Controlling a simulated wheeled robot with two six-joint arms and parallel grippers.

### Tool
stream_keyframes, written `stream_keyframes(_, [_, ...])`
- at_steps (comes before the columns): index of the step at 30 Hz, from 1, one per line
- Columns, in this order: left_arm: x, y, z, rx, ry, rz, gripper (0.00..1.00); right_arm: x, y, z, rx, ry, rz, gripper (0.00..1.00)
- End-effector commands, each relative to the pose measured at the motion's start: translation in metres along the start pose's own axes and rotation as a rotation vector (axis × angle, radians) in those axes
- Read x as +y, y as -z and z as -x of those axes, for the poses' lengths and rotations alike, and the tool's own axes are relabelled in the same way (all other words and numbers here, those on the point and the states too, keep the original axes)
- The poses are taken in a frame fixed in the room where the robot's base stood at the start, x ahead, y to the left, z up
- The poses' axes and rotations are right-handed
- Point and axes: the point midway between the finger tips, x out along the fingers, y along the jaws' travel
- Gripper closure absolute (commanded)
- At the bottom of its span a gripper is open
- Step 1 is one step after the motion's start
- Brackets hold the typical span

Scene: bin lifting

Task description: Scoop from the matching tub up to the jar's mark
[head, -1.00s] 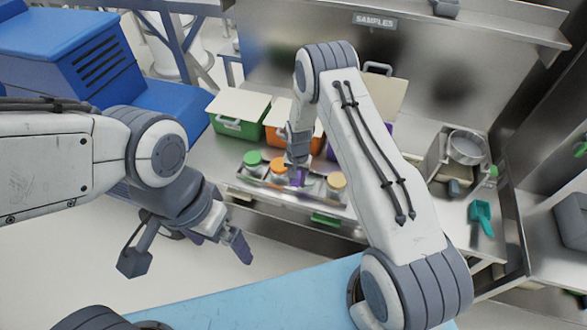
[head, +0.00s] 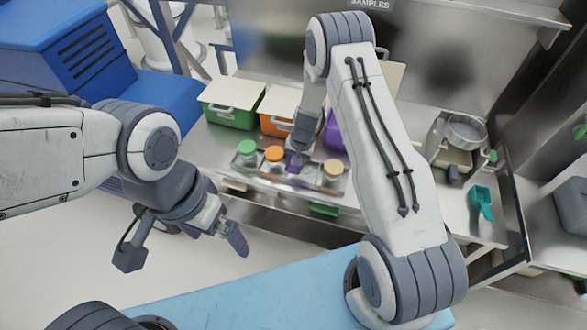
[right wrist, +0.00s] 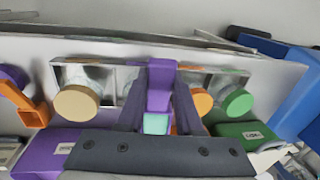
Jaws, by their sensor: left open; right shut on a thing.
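My right gripper (head: 297,160) is shut on a purple scoop-like thing (right wrist: 160,85) with a pale mint square end, held over or at the jar tray (head: 312,184). Fingers hide part of it, and I cannot tell whether it touches a jar. The tray has a green-lidded jar (head: 246,147), an orange-lidded jar (head: 274,154) and a tan-lidded jar (head: 333,168). Behind stand a green tub (head: 230,116), an orange tub (head: 272,124) and a purple tub (head: 333,131), partly hidden by my right arm. My left gripper (head: 235,235) is open and empty, in front of the bench. No jar mark is readable.
A teal scoop (head: 481,203) lies on the right of the bench, near a metal container (head: 462,150). An orange scoop-like thing (right wrist: 30,108) shows in the right wrist view. A blue machine (head: 85,60) stands at the left. A shelf overhangs the back.

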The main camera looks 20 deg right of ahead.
Motion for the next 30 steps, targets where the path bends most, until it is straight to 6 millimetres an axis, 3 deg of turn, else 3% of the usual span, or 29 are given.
stream_keyframes(30, [-0.004, -0.003, -0.054, 0.0, 0.0, 0.0, 0.0, 0.002, 0.001, 0.0, 0.003, 0.092, -0.003, 1.0])
